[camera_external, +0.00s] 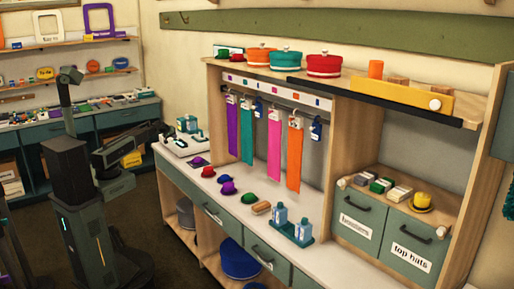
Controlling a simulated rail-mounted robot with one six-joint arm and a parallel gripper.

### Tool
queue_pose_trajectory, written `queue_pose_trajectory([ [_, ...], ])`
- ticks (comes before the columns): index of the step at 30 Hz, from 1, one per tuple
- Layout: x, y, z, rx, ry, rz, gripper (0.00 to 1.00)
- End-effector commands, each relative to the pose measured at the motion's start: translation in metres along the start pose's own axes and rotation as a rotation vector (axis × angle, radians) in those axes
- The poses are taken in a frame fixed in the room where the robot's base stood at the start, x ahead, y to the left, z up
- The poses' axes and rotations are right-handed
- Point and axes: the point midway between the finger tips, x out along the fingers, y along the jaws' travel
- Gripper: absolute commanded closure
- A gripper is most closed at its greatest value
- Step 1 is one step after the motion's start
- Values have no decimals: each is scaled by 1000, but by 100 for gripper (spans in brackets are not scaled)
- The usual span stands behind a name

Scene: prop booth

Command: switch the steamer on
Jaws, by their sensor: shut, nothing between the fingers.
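No thing in view is plainly marked as the steamer. A small white and teal device (187,124) stands at the far left end of the counter, by a pale board; it may be the steamer, but its switch is too small to make out. My gripper (166,132) is dark, shut and empty. It is just left of that device, near the counter's left end. I cannot tell whether it touches anything there.
The white counter (325,262) carries several small hats, a brush (261,208) and blue bottles on a teal tray (290,233). Coloured ribbons (274,148) hang above it. Labelled drawers (358,222) stand at right.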

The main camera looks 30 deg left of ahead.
Motion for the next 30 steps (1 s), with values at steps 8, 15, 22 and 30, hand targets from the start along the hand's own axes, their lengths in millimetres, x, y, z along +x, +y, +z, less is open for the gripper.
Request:
queue_pose_trajectory([
  [8,-4,4,-3,1,-1,0,100],
  [15,-12,10,-9,0,-1,0,100],
  [22,-35,26,-26,0,0,0,100],
  [30,-48,36,-35,0,0,0,100],
])
